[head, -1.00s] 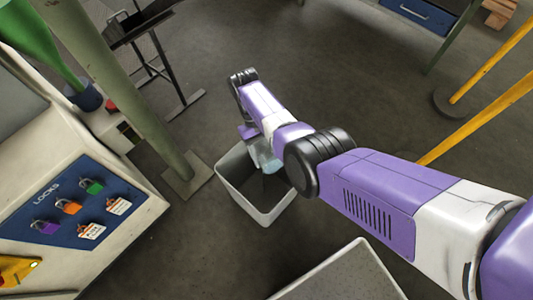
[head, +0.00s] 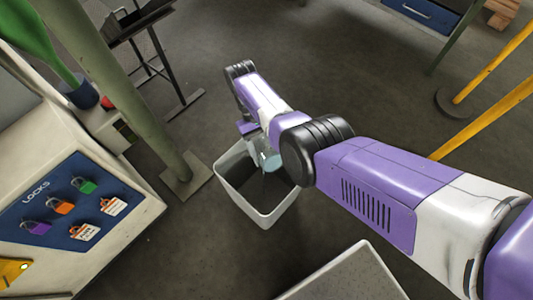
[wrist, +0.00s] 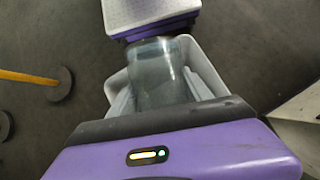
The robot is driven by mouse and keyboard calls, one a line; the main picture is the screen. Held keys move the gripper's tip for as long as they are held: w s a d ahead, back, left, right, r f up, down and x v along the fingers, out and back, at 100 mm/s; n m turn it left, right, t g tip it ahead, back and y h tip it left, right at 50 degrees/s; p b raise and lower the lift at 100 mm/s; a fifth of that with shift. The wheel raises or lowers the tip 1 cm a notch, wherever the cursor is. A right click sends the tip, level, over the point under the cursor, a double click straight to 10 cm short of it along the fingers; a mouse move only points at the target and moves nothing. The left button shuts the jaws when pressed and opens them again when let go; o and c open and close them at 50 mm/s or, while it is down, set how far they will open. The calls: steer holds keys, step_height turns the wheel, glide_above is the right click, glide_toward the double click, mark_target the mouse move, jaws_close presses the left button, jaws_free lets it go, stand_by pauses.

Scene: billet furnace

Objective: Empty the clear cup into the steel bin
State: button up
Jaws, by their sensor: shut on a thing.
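The steel bin (head: 271,214) is an open, light grey box on the floor with a dark inside. Its pale rim also shows in the wrist view (wrist: 207,66). The clear cup (wrist: 158,72) is see-through with a faint grey-blue tint, and my gripper (wrist: 160,88) is shut on it, with a finger on each side. In the head view the cup (head: 269,158) is over the bin's opening, partly hidden by my arm, and looks tilted. I cannot tell what is left in it. A small dark streak shows just below it.
A green post (head: 115,85) stands on a floor plate close left of the bin. A cabinet with a blue lock board (head: 72,206) is farther left. A grey flat-topped thing (head: 345,280) is at the bottom. Yellow posts (head: 490,60) stand at the right. Floor behind the bin is clear.

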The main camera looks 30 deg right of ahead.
steer(key=shift+w+r+g+b, duration=0.15)
steer(key=shift+g+b, duration=0.25)
steer(key=shift+b, duration=0.7)
steer(key=shift+b, duration=0.6)
steer(key=shift+w+g+b, duration=0.3)
steer(key=shift+g+b, duration=0.4)
steer(key=shift+b, duration=1.35)
steer(key=shift+b, duration=0.75)
steer(key=shift+a+r, duration=0.1)
steer(key=shift+a, duration=0.05)
stand_by(0.9)
